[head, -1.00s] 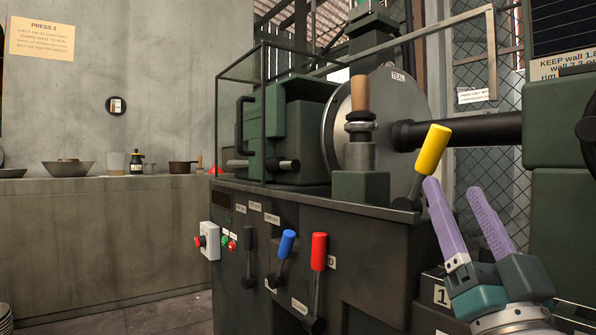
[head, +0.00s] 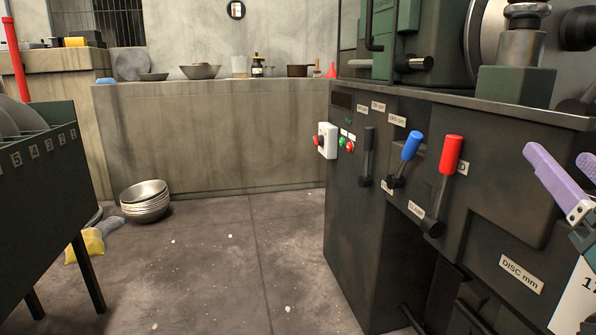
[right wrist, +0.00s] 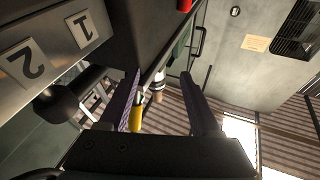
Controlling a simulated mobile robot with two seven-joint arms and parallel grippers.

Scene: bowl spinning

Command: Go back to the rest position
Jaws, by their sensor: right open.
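My right gripper (head: 558,156) shows only in part at the right edge of the head view, with pale purple fingers in front of the dark machine. In the right wrist view its two fingers (right wrist: 161,77) stand apart, with nothing held between them. A yellow lever handle (right wrist: 136,118) shows there close beside the left finger; whether they touch I cannot tell. The machine's front carries a black lever (head: 367,155), a blue-handled lever (head: 410,147) and a red-handled lever (head: 450,156). My left gripper is not in view.
A dark rack (head: 38,190) with numbered slots stands at the left. Stacked metal bowls (head: 146,200) sit on the floor by the concrete counter (head: 210,140). Bowls and pots stand on the counter. The floor (head: 240,265) between rack and machine is mostly clear.

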